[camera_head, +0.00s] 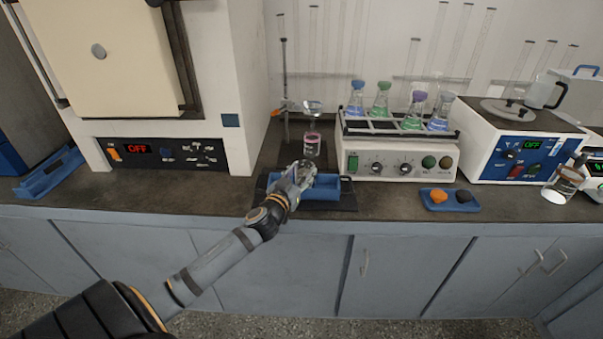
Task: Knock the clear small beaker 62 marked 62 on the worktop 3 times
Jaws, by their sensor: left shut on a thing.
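My left gripper (299,178) reaches in over the front of the worktop (225,196) and is shut on a clear glass vessel (306,168), which looks like the small beaker. The gripper hides part of it, and its marking is too small to read. It is at the blue tray (328,188); I cannot tell whether it touches the tray or is held just above it. My right gripper is not in view.
A glass vessel with a pink band (312,146) stands just behind, by a thin stand (285,95). A white shaker (397,158) with stoppered flasks is to the right. A blue dish (450,200) holds an orange and a dark lump. Bare worktop lies left of the tray.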

